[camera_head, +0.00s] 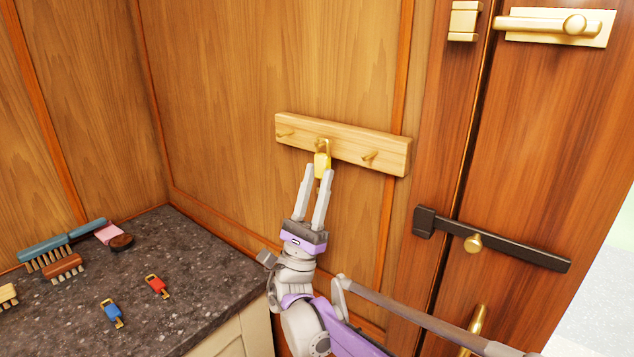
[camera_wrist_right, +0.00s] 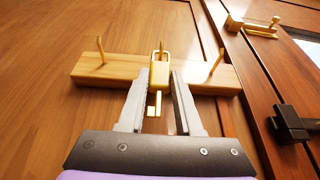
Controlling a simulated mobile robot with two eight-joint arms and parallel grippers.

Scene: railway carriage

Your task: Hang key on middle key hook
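A yellow key (camera_head: 321,163) is at the middle hook of a wooden key rack (camera_head: 375,150) on the wall. In the right wrist view the key (camera_wrist_right: 160,74) has its ring around the middle peg and its shaft pointing down. My right gripper (camera_head: 318,172) is just below and in front of the key. Its fingers stand apart on either side of the key (camera_wrist_right: 166,72), and they look open; contact is hard to tell. The left hook (camera_wrist_right: 100,50) and right hook (camera_wrist_right: 217,61) are empty. My left gripper is not in view.
A dark stone counter (camera_head: 200,275) at the lower left holds a blue key (camera_head: 112,313), a red key (camera_head: 157,286) and several brushes (camera_head: 62,268). A wooden door with a dark latch bar (camera_head: 520,250) and brass handle (camera_head: 560,25) stands right of the rack.

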